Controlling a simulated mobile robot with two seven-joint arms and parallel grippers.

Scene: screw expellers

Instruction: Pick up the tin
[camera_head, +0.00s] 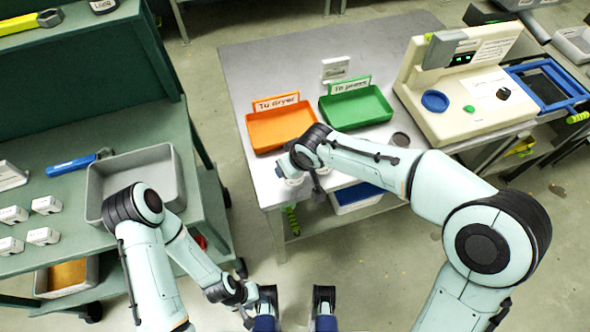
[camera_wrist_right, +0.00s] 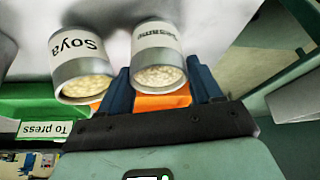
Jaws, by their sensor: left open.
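Two tins with white labels show in the right wrist view, both with open tops filled with pale seeds. The sesame tin (camera_wrist_right: 158,58) sits between the two dark blue fingers of my right gripper (camera_wrist_right: 162,82). The fingers lie close along both its sides; whether they touch it is unclear. The soya tin (camera_wrist_right: 79,60) stands just outside the left finger. In the head view my right arm reaches over the table's near edge and hides most of its gripper and the tins. My left gripper (camera_head: 295,305) is open and empty at the bottom, away from the table.
An orange "To dryer" tray (camera_head: 281,128) and a green "To press" tray (camera_head: 357,107) stand behind my right gripper. A cream machine (camera_head: 465,80) fills the table's right. A grey bin (camera_head: 172,160) sits on the green bench at left. The table's back left is bare.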

